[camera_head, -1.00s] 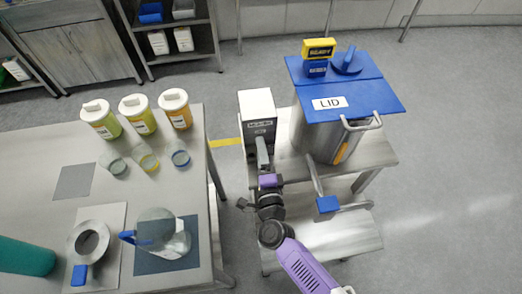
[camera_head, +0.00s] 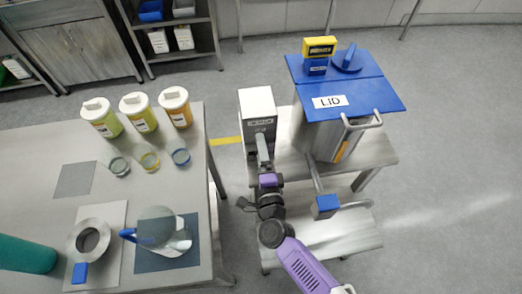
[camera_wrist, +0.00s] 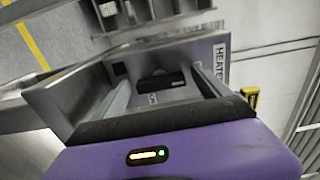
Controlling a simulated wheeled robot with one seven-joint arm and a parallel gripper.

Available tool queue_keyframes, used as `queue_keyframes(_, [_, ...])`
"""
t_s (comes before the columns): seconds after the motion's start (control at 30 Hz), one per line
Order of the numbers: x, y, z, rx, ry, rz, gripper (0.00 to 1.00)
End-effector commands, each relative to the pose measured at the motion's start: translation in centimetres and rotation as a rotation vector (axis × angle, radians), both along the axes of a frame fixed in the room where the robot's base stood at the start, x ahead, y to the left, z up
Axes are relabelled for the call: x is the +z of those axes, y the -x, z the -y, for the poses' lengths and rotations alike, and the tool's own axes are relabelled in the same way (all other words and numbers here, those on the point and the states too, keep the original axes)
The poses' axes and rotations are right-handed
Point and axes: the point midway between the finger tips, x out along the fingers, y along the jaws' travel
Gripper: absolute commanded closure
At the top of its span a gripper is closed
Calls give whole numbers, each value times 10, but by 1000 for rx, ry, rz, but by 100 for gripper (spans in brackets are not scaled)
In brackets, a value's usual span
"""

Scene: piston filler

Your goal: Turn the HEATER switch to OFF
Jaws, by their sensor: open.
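The heater box (camera_head: 256,104) is a pale upright box on the metal stand, left of the steel tank. In the wrist view its HEATER label (camera_wrist: 220,58) shows at the edge of the front face, with a dark rocker-like switch (camera_wrist: 161,79) on that face. A small label below the switch is partly hidden and unreadable. My gripper (camera_head: 262,145) is at the front of the box. In the wrist view my gripper (camera_wrist: 165,82) is open, with one finger on each side of the switch. I cannot tell whether the fingers touch the face, nor which position the switch is in.
A blue-ended valve handle (camera_head: 326,206) juts out right of my arm. The left table (camera_head: 40,130) holds jars, small glasses and a glass jug (camera_head: 160,228).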

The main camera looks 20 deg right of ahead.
Motion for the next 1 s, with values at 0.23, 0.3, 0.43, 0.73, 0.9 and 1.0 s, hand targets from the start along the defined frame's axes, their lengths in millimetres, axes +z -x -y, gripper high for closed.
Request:
queue_keyframes(0.23, [-3, 36, -7, 1, -1, -3, 13])
queue_keyframes(0.3, [-3, 47, -9, 1, -1, -3, 13])
queue_keyframes(0.43, [-2, 63, -13, 0, 0, -1, 13])
queue_keyframes(0.73, [0, 74, -15, 1, 0, 0, 13])
queue_keyframes(0.9, [0, 74, -15, 1, 0, 0, 13])
queue_keyframes(1.0, [0, 74, -15, 1, 1, 0, 13])
